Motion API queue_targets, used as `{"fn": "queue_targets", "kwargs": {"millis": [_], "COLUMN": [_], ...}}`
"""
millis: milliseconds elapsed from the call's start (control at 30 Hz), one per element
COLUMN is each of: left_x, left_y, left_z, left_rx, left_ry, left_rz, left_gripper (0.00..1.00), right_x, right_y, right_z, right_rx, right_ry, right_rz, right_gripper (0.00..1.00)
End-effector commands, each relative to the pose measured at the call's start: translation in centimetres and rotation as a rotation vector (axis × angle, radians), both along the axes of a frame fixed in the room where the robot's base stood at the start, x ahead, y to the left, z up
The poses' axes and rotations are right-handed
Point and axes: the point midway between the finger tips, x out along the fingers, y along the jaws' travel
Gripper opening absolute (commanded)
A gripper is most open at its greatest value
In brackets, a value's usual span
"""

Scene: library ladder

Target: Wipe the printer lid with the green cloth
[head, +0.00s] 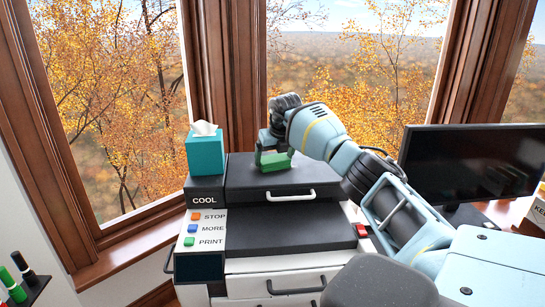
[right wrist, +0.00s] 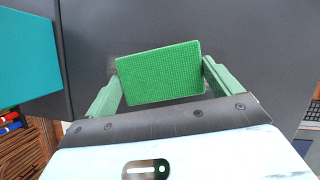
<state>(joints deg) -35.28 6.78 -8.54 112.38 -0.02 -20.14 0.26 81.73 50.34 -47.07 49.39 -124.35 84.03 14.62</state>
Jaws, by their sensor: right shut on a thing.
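The green cloth (head: 273,161) is a small block-like pad. My right gripper (head: 272,150) is shut on it and holds it at the dark printer lid (head: 240,174), toward the lid's back middle. In the right wrist view the cloth (right wrist: 158,72) sits between the two green fingers (right wrist: 162,82), with the dark lid (right wrist: 240,40) behind it. I cannot tell for sure whether the cloth touches the lid. The printer (head: 290,228) is white and dark, with a white handle on the lid's front edge. My left gripper is not in view.
A teal tissue box (head: 201,153) stands left of the lid; it also shows in the right wrist view (right wrist: 28,58). A monitor (head: 470,160) stands at the right. Labelled buttons (head: 193,228) are on the printer's left front. Markers (head: 22,268) are at the lower left.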

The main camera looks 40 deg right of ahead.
Motion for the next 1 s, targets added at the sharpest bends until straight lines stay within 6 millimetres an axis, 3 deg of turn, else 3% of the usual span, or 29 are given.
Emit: {"fn": "queue_targets", "kwargs": {"millis": [433, 1000], "left_x": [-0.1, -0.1], "left_y": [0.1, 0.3], "left_z": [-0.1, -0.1], "left_rx": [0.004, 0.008], "left_ry": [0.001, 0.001], "left_rz": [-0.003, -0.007], "left_gripper": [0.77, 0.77], "right_x": [-2.1, -3.4], "right_y": [-2.5, -4.1], "right_z": [-0.2, 0.0], "right_rx": [-0.002, -0.002], "right_ry": [0.008, 0.006], "right_rz": [-0.004, -0.003], "right_gripper": [0.65, 0.65]}}
